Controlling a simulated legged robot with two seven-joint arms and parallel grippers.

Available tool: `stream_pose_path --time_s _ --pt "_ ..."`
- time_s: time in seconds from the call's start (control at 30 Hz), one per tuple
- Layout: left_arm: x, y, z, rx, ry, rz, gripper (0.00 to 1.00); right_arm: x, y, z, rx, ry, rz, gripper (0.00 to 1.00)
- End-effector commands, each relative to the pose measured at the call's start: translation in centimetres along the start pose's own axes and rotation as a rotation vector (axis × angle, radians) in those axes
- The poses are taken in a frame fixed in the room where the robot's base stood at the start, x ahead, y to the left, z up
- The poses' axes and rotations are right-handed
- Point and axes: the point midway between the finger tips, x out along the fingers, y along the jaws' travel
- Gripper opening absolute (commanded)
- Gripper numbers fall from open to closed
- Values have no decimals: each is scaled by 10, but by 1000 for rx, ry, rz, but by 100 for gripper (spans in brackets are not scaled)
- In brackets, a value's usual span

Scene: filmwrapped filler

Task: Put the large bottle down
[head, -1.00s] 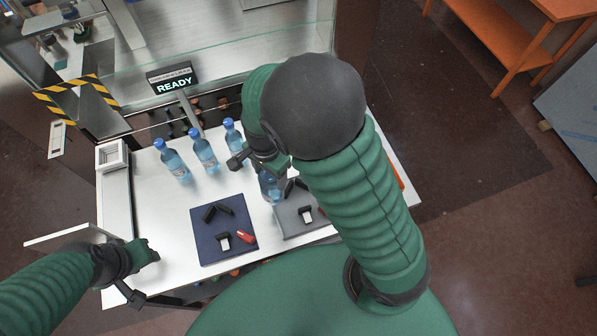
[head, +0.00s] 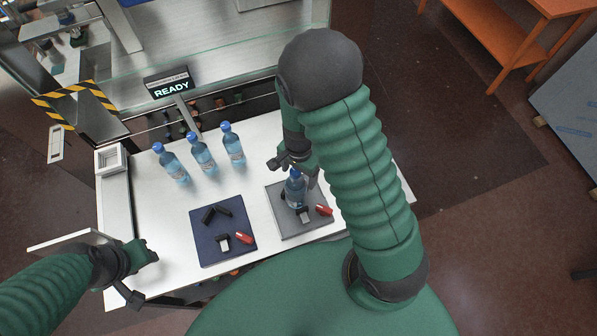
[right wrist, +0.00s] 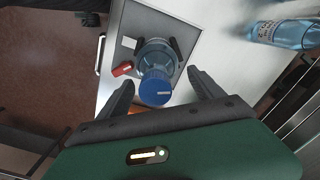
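A clear bottle with a blue cap (head: 295,190) stands upright on the grey mat (head: 303,231), among small black, white and red items. It also shows in the right wrist view (right wrist: 158,62), seen from above, its cap toward the camera. My right gripper (head: 293,171) is around the bottle's upper part; in the wrist view its two fingers (right wrist: 160,90) are spread, with gaps on both sides of the cap. My left gripper (head: 148,252) is at the table's left front, away from the bottle; its fingers are too small to read.
Several similar bottles stand in a row at the table's back, the nearest to my right gripper being the right one (head: 232,145). A dark blue mat (head: 222,255) with small items lies left of the grey mat. A READY sign (head: 170,87) stands behind.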

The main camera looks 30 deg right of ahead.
Motion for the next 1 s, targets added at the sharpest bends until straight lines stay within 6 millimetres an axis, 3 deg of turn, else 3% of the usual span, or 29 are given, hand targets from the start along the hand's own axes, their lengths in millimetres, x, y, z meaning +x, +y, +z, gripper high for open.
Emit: stream_pose_path --time_s 0.33,0.43,0.8,1.0 --pt "0 0 0 -1 0 0 36 -2 0 2 -2 2 -1 84" --pt "0 0 0 -1 0 0 36 -12 -1 1 -4 1 -3 84" --pt "-4 0 -1 0 0 0 36 -100 -1 0 -3 2 -6 84" --pt "-5 0 -1 -1 0 0 36 -121 2 5 -64 1 -11 84"
